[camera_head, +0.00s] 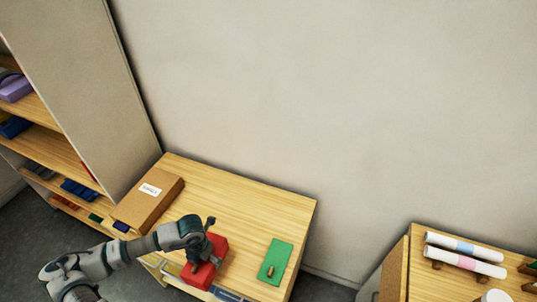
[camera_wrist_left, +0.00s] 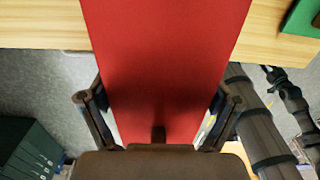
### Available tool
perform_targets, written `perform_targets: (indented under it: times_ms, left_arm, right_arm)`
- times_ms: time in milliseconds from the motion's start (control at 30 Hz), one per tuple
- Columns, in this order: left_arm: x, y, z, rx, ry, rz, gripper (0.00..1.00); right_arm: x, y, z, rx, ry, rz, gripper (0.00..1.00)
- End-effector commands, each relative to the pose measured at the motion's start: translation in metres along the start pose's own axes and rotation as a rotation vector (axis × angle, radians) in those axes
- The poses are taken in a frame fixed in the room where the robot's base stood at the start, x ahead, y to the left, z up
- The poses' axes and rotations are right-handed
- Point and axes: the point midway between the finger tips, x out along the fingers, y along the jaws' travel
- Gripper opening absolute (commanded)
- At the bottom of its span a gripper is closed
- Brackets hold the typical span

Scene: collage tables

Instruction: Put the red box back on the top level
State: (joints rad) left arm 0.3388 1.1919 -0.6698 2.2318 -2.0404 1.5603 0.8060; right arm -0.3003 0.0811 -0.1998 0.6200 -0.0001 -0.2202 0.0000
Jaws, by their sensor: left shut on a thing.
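The red box (camera_head: 218,243) is at the front edge of the low wooden table (camera_head: 235,205). My left gripper (camera_head: 203,262) is over the box and shut on it. In the left wrist view the red box (camera_wrist_left: 165,60) fills the middle, with one finger of the left gripper (camera_wrist_left: 160,118) on each side. Whether the box rests on the table or is lifted cannot be told. A tall wooden shelf unit (camera_head: 55,148) with several levels stands at the left; its upper part is cut off. My right gripper cannot be made out.
A brown cardboard box (camera_head: 148,200) with a white label lies on the table's left. A green mat (camera_head: 275,262) with a small brown item lies on its right. A second table (camera_head: 425,280) with white rolls stands at the far right. The table's back middle is clear.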

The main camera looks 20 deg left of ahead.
Motion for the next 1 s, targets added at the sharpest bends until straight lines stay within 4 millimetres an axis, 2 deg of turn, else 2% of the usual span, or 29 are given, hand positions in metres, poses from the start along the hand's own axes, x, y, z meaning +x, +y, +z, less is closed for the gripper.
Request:
perform_targets:
  times_ms: [167, 367, 667, 1000]
  left_arm:
    - [-0.002, -0.006, 0.010, 0.146, -0.005, -0.002, 0.51]
    - [-0.005, -0.021, 0.033, 0.546, -0.007, -0.001, 0.51]
    - [-0.021, -0.053, 0.075, 1.326, -0.008, 0.003, 0.51]
    - [-0.051, -0.089, 0.120, 2.248, -0.005, 0.007, 0.51]
  right_arm:
    - [0.000, -0.003, -0.001, 0.002, 0.001, -0.003, 0.31]
    - [0.002, -0.004, 0.000, 0.002, 0.001, -0.004, 0.31]
    - [0.004, -0.003, 0.000, 0.002, 0.001, -0.004, 0.31]
    - [0.006, -0.001, 0.001, 0.000, 0.000, -0.001, 0.31]
